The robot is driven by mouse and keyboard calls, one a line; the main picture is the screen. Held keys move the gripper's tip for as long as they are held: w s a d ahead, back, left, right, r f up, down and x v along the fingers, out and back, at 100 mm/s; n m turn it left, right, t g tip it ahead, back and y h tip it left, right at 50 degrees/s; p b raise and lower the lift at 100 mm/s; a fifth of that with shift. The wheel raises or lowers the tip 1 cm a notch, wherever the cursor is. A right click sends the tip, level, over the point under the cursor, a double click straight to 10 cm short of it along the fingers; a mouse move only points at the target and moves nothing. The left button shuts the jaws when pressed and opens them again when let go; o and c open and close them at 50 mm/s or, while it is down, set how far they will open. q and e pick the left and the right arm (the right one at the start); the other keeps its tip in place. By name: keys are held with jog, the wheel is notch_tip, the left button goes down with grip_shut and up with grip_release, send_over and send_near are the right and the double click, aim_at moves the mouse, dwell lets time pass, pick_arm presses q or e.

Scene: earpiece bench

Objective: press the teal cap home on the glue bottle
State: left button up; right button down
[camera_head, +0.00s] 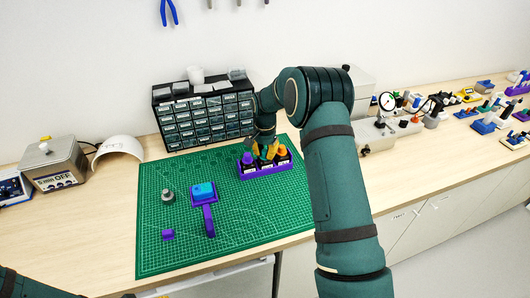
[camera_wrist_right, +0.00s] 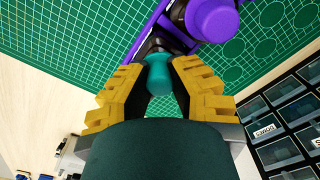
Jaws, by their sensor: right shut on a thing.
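My right gripper (camera_head: 266,153) is at the purple rack (camera_head: 262,173), over its middle place. In the right wrist view its yellow fingers (camera_wrist_right: 158,72) are shut on the teal cap (camera_wrist_right: 158,76), one on each side. The dark top of the glue bottle (camera_wrist_right: 154,46) shows just beyond the cap, in line with it. The fingers and cap hide the join, so I cannot tell how far down the cap sits. In the head view the fingers mostly hide the cap. My left gripper is out of view.
A drawer cabinet (camera_head: 205,118) stands close behind. The green mat (camera_head: 165,250) holds a purple-handled tool with a blue top (camera_head: 205,193), a grey knob (camera_head: 168,195) and a purple block (camera_head: 168,235).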

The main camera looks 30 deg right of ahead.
jog(key=c, duration=0.9)
grip_release()
jog(key=shift+f, duration=0.1)
notch_tip(320, 180, up, 12)
jog(key=shift+r, duration=0.1)
